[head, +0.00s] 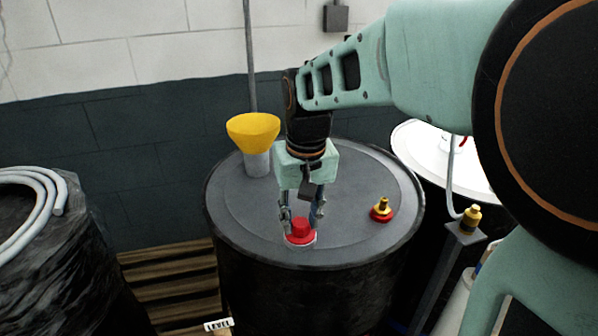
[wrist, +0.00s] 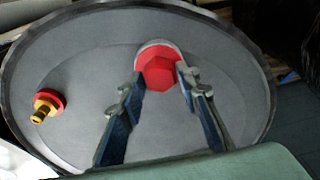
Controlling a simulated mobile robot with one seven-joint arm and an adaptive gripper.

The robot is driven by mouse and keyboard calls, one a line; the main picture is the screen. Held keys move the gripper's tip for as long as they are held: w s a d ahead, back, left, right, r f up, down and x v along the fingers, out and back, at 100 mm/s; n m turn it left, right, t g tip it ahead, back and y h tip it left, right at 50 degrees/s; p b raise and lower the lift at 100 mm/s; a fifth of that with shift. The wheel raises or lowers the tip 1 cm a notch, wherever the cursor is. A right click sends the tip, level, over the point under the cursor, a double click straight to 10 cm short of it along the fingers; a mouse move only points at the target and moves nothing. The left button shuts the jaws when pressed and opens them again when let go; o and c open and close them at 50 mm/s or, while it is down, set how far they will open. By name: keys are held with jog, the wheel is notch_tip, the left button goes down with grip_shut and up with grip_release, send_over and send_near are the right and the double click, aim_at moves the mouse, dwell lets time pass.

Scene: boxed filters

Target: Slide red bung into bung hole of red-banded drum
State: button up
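The red bung (head: 300,228) has a hexagonal head and sits at the near edge of the dark drum's grey lid (head: 345,190). It also shows in the wrist view (wrist: 161,72), with a pale ring around part of its base. My gripper (head: 301,220) points down over the lid, its two fingertips (wrist: 161,76) against opposite sides of the bung's head. The bung hides the hole, so how deep it sits cannot be told. No red band shows on the dark drum wall (head: 310,295).
A yellow funnel (head: 253,131) stands at the lid's back left. A brass fitting on a red base (head: 382,208) stands at its right. A white-topped drum (head: 420,140) is behind right; a wrapped drum with hose (head: 30,215) is left. The middle of the lid is clear.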

aim_at(303, 227)
jog(key=o, duration=0.3)
jog(key=shift+r, duration=0.1)
jog(key=r, duration=0.5)
jog(key=s+r, duration=0.1)
jog(key=r, duration=0.1)
jog(key=shift+d+r, duration=0.15)
